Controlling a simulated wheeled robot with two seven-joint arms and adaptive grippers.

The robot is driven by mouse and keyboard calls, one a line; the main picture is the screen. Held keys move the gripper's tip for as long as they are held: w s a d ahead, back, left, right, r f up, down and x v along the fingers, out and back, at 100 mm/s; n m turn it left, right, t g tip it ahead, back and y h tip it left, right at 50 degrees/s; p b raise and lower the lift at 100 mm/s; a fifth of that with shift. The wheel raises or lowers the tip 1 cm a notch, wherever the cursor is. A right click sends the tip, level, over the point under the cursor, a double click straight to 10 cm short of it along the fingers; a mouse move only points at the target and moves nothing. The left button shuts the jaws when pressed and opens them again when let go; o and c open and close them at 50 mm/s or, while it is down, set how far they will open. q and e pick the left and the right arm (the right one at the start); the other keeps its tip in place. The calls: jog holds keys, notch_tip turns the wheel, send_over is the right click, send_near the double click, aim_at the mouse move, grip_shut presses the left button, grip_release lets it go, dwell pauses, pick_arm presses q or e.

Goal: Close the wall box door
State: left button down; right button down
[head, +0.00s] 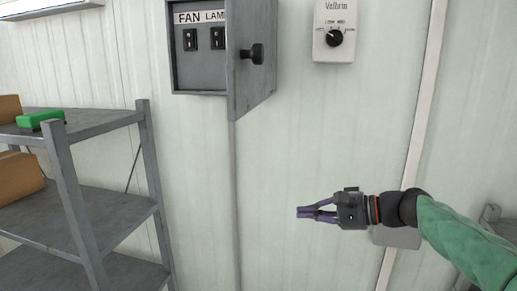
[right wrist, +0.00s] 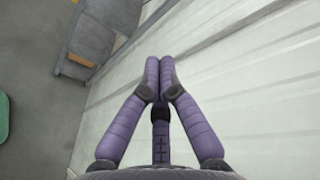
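The grey wall box (head: 200,75) is at the top of the head view, its upper part cut off by the frame. Its door (head: 253,85) stands partly open, the free edge out toward me and the far edge at the box's right side. The door hides the right part of the inside. A black knob (head: 257,54) sits on its outer face. My right gripper (head: 300,212) is below and right of the door, well apart from it, pointing left. In the right wrist view its purple fingertips (right wrist: 160,82) are together with nothing between them. My left gripper is not in view.
Two switches and a "FAN LAM" label show inside the box. A white dial control (head: 335,30) is on the wall right of the door. A metal shelf (head: 100,205) with a green item (head: 40,118) and brown boxes (head: 18,177) stands at left. The wall between is clear except a vertical conduit (head: 236,200).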

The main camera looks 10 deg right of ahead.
jog(key=s+r+n+g+y+p, duration=0.1)
jog(key=s+r+n, duration=0.1)
jog(key=s+r, duration=0.45)
jog(key=s+r+n+y+p, duration=0.1)
jog(key=s+r+y, duration=0.15)
jog(key=r, duration=0.75)
jog(key=s+r+n+g+y+p, duration=0.1)
jog(key=s+r+n, duration=0.1)
jog(key=s+r, duration=0.5)
jog(key=w+p+x, duration=0.2)
jog(key=p+x, duration=0.1)
jog(key=x, duration=1.1)
jog(key=shift+d+r, duration=0.25)
jog(key=shift+t+h, duration=0.25)
jog(key=shift+t, duration=0.05)
